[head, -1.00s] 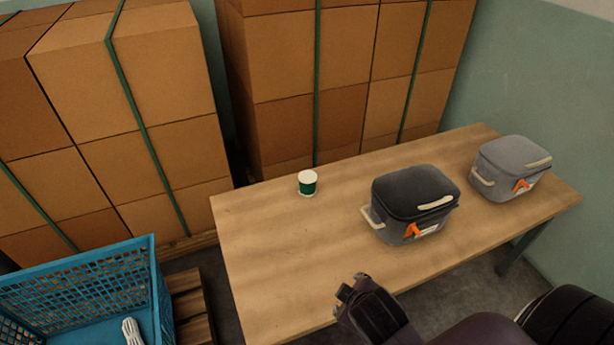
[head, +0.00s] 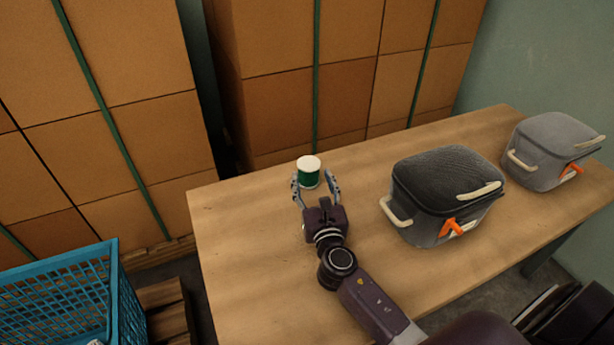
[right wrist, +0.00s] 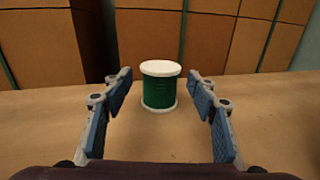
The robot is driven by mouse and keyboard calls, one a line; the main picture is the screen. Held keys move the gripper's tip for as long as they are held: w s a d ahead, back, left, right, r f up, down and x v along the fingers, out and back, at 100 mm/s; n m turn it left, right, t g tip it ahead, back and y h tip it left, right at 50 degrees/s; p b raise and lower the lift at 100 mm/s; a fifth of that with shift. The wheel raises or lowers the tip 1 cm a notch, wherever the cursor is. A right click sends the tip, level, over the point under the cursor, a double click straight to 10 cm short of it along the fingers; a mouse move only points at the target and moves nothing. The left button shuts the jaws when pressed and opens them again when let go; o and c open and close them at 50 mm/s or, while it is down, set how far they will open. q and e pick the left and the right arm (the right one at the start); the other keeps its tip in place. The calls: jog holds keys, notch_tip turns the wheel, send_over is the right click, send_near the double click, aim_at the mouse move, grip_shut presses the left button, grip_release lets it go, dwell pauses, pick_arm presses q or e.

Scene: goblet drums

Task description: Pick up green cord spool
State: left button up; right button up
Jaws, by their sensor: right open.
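The green cord spool (head: 308,173), with white end discs, stands upright on the wooden table (head: 250,250) near its back edge. It also shows in the right wrist view (right wrist: 161,88), ahead and between the fingers. My right gripper (head: 317,185) is open. In the head view its fingertips reach to either side of the spool. In the right wrist view (right wrist: 162,90) gaps show between the spool and both fingers, so it is not gripped. My left gripper is out of view.
A black lidded bag (head: 445,195) stands on the table right of my right arm, with a grey one (head: 552,150) farther right. Stacked cardboard boxes (head: 280,110) stand behind the table. A blue crate (head: 60,290) is at the lower left. The table's left part is clear.

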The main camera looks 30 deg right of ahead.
aim_at(308, 163)
jog(key=x, duration=0.6)
jog(key=shift+w+r+b, duration=0.1)
jog(key=shift+b, duration=0.25)
jog(key=b+x, duration=0.1)
jog(key=x, duration=0.4)
jog(key=shift+d, duration=0.1)
jog(key=shift+w+d+r, duration=0.1)
jog(key=shift+w, duration=0.25)
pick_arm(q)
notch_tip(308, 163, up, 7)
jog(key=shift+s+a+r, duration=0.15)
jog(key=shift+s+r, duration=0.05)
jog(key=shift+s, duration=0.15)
pick_arm(e)
jog(key=c, duration=1.3)
